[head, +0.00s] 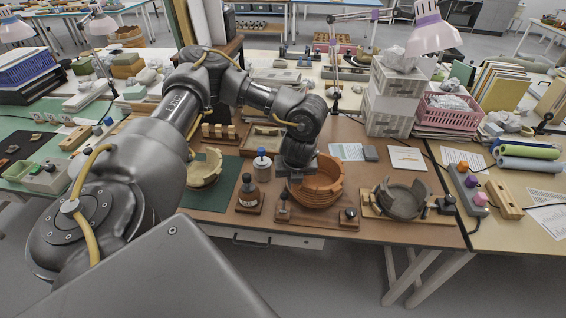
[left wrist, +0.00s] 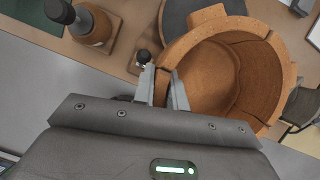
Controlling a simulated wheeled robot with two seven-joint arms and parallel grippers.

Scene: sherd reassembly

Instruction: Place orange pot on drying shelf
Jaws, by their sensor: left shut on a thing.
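The orange pot (head: 318,188) is an open, broken-rimmed bowl at the front middle of the brown table in the head view. It fills the upper right of the left wrist view (left wrist: 212,75), where joints between its sherds show. In the left wrist view my left gripper (left wrist: 163,90) is shut on the pot's wall, one finger on each side. I cannot tell whether the pot's base touches what is below. No drying shelf can be clearly made out. My right gripper is not in view.
A grey broken pot (head: 402,201) sits on a wooden stand to the right. A pale yellow pot (head: 204,169) stands on the green mat to the left. A blue-topped jar (head: 262,165) and a dark-knobbed weight (head: 248,192) stand close left of the orange pot.

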